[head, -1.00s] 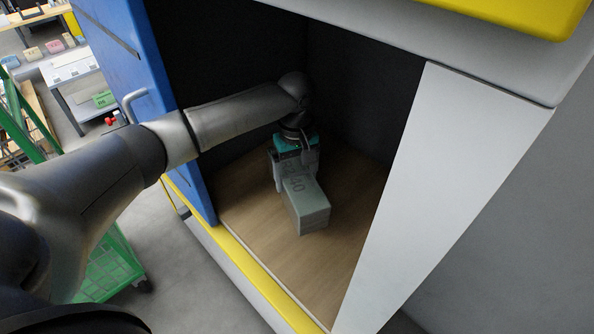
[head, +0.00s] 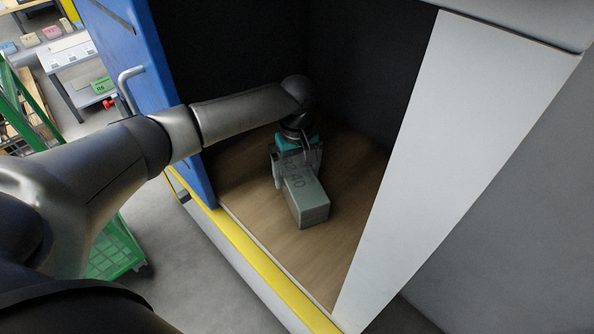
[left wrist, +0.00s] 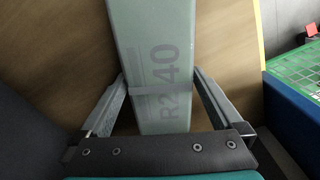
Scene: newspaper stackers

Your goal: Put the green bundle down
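The green bundle (head: 308,199) is a pale grey-green block marked "R2 40". It is inside the open cabinet, low over or on the wooden floor (head: 250,215); I cannot tell whether it touches. My left gripper (head: 296,175) reaches in from above with a finger on each side of the bundle's back part. In the left wrist view the fingertips (left wrist: 158,80) appear to press the sides of the bundle (left wrist: 150,30) near a pale band. My right gripper is not in view.
A blue door (head: 150,75) stands open on the left, and a white panel (head: 400,170) bounds the right. A yellow edge (head: 265,270) runs along the front of the floor. A green mesh cart (head: 115,250) stands outside at left. Bare floor surrounds the bundle.

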